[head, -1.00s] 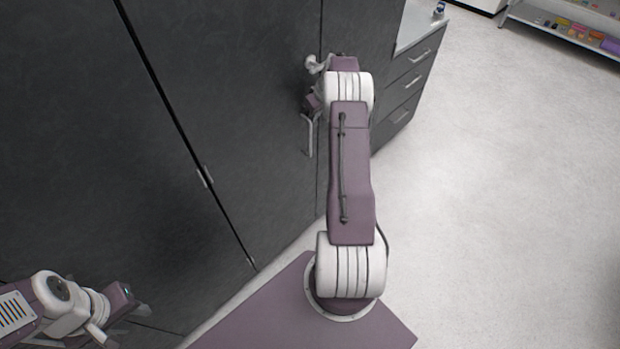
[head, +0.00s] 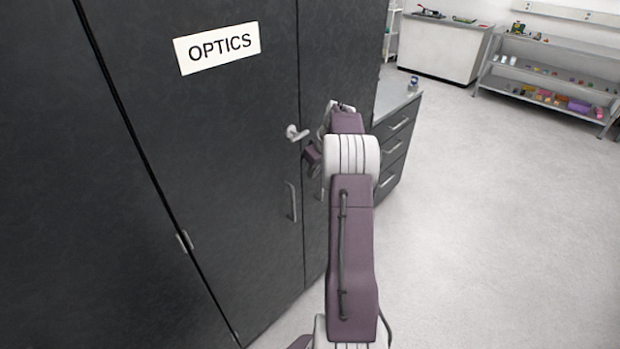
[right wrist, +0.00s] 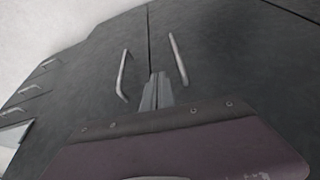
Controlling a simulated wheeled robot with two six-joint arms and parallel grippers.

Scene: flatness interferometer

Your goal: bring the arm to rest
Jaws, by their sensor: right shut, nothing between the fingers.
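My right arm (head: 352,240) reaches forward in the head view, up to the dark cabinet (head: 240,130). Its gripper (head: 316,172) is small and partly hidden by the wrist, close in front of the cabinet doors. In the right wrist view the two fingers (right wrist: 157,92) are together, with nothing between them. They point at the doors, between two bar handles, the left one (right wrist: 123,75) and the right one (right wrist: 178,60). I cannot tell whether the fingers touch a door. My left gripper is outside the frames.
A drawer unit (head: 397,145) stands just beyond my right wrist. A shelf (head: 550,85) with small items is at the back right. The floor (head: 490,220) on the right is clear.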

